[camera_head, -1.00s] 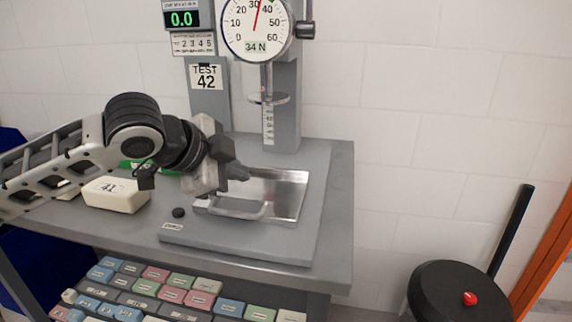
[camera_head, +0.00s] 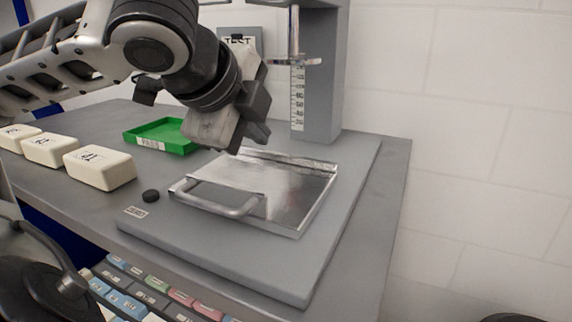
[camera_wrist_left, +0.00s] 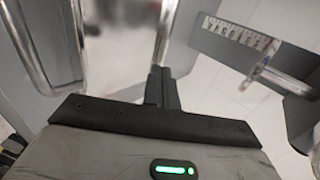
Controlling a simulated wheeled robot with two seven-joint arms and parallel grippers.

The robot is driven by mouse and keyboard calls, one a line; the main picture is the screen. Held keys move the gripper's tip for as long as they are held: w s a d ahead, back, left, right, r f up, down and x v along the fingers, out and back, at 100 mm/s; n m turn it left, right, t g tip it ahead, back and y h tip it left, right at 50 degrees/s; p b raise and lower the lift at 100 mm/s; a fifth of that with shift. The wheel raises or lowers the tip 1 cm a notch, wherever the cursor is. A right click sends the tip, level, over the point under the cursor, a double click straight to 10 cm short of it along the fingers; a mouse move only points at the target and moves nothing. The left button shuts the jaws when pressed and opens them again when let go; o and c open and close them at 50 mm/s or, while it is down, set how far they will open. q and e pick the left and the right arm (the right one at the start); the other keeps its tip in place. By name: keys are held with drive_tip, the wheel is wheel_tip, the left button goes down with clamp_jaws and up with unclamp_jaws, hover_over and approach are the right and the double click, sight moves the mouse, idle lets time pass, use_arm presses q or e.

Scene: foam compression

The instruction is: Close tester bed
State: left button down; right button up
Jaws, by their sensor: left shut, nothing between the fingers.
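The tester bed (camera_head: 290,190) is a shiny flat metal tray with a bar handle (camera_head: 215,206) along its front-left side. It lies on the tester's grey base (camera_head: 270,260), in front of the column (camera_head: 322,90). A round press disc (camera_head: 294,62) hangs above and behind it. My left gripper (camera_head: 240,143) is shut and empty, above the bed's back-left edge and apart from the handle. In the left wrist view the shut fingers (camera_wrist_left: 161,88) point toward the bed (camera_wrist_left: 125,40), with metal bars on both sides. My right gripper is not in view.
Several cream foam blocks (camera_head: 100,168) and a green tray (camera_head: 162,137) stand on the table left of the tester. Labelled coloured blocks (camera_head: 150,298) lie below the table's front edge. The base's right side is clear.

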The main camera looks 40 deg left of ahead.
use_arm(q)
drive_tip(key=b, duration=0.2)
approach(289, 162)
drive_tip(key=x, duration=0.4)
drive_tip(key=shift+w+a+f, duration=0.1)
drive_tip(key=shift+w+f, duration=0.05)
drive_tip(key=shift+f, duration=0.3)
drive_tip(key=shift+w+a+f, duration=0.15)
drive_tip(key=shift+w+f, duration=0.15)
drive_tip(key=shift+w, duration=0.2)
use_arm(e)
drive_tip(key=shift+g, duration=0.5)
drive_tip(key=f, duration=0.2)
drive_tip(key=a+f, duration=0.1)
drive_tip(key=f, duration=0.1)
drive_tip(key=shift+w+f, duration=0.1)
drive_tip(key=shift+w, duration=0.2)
